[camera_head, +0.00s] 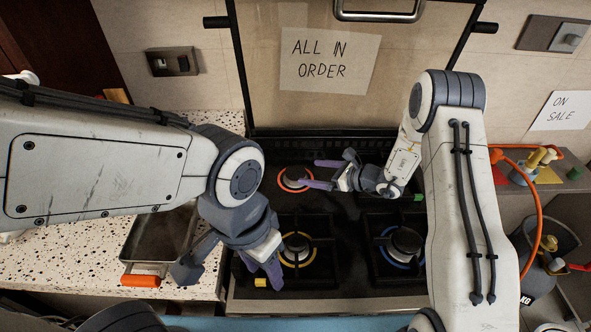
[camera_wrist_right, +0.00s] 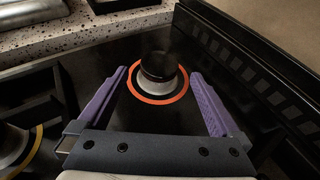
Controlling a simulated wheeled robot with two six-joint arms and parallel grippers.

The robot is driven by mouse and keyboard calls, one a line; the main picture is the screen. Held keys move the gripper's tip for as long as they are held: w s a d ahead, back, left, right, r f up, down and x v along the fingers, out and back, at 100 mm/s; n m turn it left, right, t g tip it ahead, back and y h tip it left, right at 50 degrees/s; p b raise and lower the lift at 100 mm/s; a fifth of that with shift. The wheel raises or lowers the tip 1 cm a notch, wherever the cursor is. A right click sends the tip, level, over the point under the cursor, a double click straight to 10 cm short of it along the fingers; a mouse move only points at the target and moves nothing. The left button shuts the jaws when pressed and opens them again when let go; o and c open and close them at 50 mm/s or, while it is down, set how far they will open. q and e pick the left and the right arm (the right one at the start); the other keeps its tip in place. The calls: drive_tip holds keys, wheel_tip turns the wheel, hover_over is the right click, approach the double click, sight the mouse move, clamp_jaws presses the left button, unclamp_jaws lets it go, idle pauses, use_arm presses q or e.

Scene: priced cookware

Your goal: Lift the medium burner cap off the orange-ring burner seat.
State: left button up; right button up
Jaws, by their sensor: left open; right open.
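The orange-ring burner seat (camera_head: 283,185) is at the back left of the dark hob. A dark round burner cap (camera_wrist_right: 158,64) sits on it, inside the orange ring (camera_wrist_right: 155,99). My right gripper (camera_head: 309,172) is open and comes in from the right, low over the hob. In the right wrist view its purple fingers (camera_wrist_right: 161,72) point toward the cap, one on each side, with gaps between; I cannot tell whether the tips reach past the cap's near edge. My left gripper (camera_head: 228,275) is open and empty over the hob's front left edge and the counter.
A yellow-ring burner (camera_head: 297,248) and a blue-ring burner (camera_head: 402,245) with black grates stand at the front of the hob. A metal tray with an orange handle (camera_head: 141,280) lies on the speckled counter. A raised glass lid (camera_head: 400,60) stands behind. An orange hose (camera_head: 536,210) is at right.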

sight(297, 171)
drive_tip(key=p+x, duration=0.2)
drive_tip(key=x, duration=0.2)
drive_tip(key=shift+a+f, duration=0.1)
drive_tip(key=shift+w+a+f, duration=0.25)
drive_tip(key=shift+w+a, duration=0.05)
drive_tip(key=shift+a, duration=0.1)
drive_tip(key=c, duration=1.3)
